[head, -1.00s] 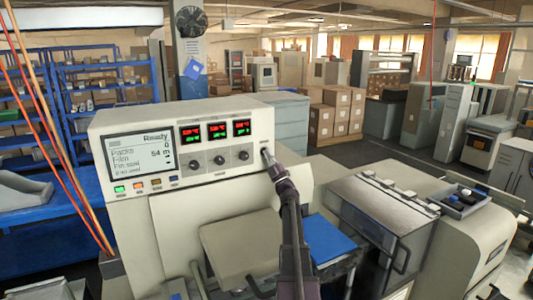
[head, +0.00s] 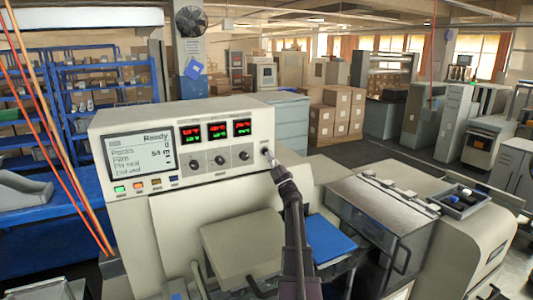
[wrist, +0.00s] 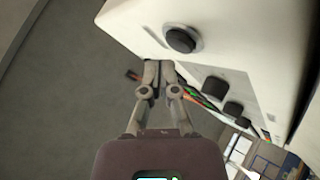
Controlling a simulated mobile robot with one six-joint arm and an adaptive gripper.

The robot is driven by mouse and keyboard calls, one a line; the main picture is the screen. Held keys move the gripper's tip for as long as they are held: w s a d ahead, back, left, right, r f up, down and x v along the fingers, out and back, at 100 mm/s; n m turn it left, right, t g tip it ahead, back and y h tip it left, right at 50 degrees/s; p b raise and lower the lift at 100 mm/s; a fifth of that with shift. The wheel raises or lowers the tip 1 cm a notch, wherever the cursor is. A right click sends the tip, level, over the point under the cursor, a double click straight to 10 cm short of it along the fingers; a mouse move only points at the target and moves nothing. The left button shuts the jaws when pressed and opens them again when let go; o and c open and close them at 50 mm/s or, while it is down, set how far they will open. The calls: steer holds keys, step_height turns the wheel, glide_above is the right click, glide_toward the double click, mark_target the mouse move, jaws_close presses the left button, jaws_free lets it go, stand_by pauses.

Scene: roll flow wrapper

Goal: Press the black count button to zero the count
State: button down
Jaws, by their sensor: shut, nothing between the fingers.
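The black count button (wrist: 181,40) is a round black cap in a grey collar on the pale machine face in the wrist view. In the head view, it sits small at the right end of the control panel (head: 265,150). My gripper (wrist: 160,66) is shut and empty, its fingertips beside and below the button in the wrist view, seemingly apart from it. In the head view, my gripper (head: 271,160) is just below the button. The display (head: 140,155) reads "Ready", with what looks like 0 on the Packs line and 54 m on the Film line.
Several dark knobs (head: 220,160) run left of the button, under red and green readouts (head: 217,130). Small coloured buttons (head: 138,187) lie below the display. A clear-lidded housing (head: 380,215) stands at the right. The space in front of the panel's right end is open.

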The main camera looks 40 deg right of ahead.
steer(key=shift+s+a, duration=0.25)
steer(key=shift+s, duration=0.5)
steer(key=shift+s+a, duration=0.25)
steer(key=shift+s, duration=0.55)
steer(key=shift+s+a, duration=0.25)
steer(key=shift+s, duration=0.5)
steer(key=shift+r, duration=0.15)
